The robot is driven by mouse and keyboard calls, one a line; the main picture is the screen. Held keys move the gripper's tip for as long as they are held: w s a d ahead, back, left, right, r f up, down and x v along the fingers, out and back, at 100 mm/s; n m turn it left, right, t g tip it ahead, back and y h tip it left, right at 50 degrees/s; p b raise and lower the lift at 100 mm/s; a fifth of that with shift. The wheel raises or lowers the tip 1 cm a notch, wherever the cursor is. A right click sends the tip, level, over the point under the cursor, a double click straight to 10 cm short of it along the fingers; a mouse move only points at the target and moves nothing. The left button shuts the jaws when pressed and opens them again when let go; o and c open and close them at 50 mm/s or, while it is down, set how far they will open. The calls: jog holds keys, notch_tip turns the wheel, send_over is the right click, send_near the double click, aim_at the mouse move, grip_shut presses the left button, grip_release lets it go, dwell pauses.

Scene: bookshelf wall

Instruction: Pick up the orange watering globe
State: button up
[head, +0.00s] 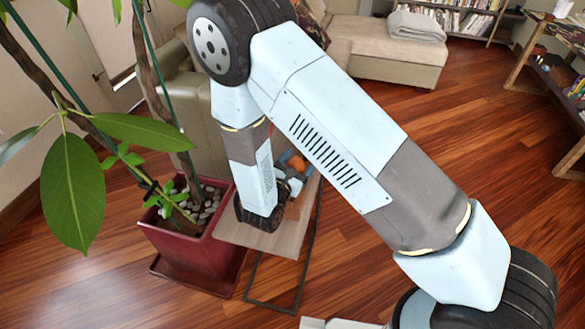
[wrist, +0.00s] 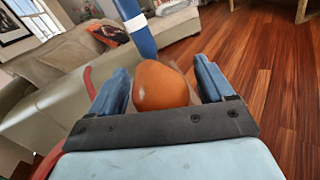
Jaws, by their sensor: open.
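The orange watering globe (wrist: 160,87) shows in the wrist view as a smooth, rounded orange body. My gripper (wrist: 161,70) is open, with one blue finger on each side of the globe. Gaps show between the globe and the fingers, and I cannot tell whether either touches it. The globe's lower part is hidden behind the gripper's dark crossbar. In the head view a small orange patch of the globe (head: 297,163) shows above the side table, with my arm hiding much of that area.
A small wooden side table (head: 268,240) on a thin metal frame stands beside a red planter (head: 200,250) with a leafy plant. A blue post with a white band (wrist: 138,32) rises behind the globe. A beige sofa (wrist: 60,95) stands beyond. Open wood floor (head: 400,100) lies to the right.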

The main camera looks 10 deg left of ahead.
jog(key=shift+w+d, duration=0.1)
jog(key=shift+w, duration=0.2)
jog(key=c, duration=1.1)
